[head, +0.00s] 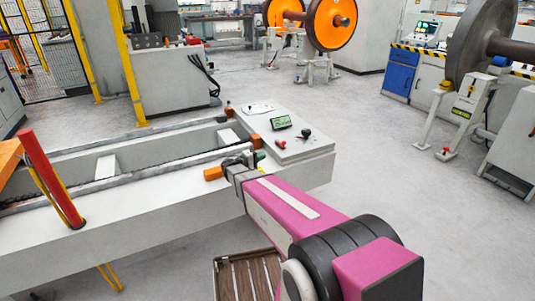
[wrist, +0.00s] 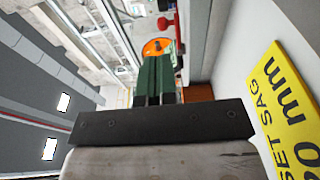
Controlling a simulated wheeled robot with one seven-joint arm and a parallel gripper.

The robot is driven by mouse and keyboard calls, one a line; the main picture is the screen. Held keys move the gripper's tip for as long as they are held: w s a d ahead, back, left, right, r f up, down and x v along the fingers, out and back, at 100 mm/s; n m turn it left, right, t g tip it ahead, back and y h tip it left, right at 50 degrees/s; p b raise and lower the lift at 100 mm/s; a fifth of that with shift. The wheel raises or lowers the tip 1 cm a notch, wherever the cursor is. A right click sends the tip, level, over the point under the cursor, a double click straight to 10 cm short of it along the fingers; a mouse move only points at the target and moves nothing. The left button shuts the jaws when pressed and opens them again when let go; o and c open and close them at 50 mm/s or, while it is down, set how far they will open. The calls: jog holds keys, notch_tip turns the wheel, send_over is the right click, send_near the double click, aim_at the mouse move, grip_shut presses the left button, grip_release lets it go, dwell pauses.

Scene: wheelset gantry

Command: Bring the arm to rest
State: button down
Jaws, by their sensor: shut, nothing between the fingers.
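My magenta arm (head: 283,205) reaches forward from the lower right over the near side of the grey machine bed (head: 180,200) in the head view. My gripper (head: 259,156) is at its far end, small and partly hidden by the wrist. In the wrist view the two dark green fingers of my gripper (wrist: 157,62) lie side by side, shut, with nothing seen between them. Whether any part of the arm touches the bed cannot be told.
A small display (head: 281,122) and knobs sit on the bed's right end. A red post (head: 50,178) stands at left. A slatted wooden pallet (head: 243,276) lies below the arm. In the wrist view a yellow label (wrist: 284,115) is close at right. Open floor (head: 400,195) lies to the right.

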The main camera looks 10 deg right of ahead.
jog(key=shift+s+a, duration=0.2)
jog(key=shift+a, duration=0.1)
jog(key=shift+s, duration=0.2)
jog(key=s+d+f+m+g+y, duration=0.1)
jog(key=s+d+f+g+y, duration=0.2)
jog(key=s, duration=0.4)
jog(key=s+d+f+m+g+y, duration=0.1)
jog(key=s+f+m+g+y, duration=0.15)
jog(key=s+y, duration=0.35)
jog(key=s+a+r+g+y, duration=0.1)
jog(key=s+a+y, duration=0.5)
jog(key=s, duration=0.4)
jog(key=shift+s+r+m+y, duration=0.2)
jog(key=shift+m+y, duration=0.25)
jog(key=shift+y, duration=0.35)
jog(key=shift+a, duration=0.1)
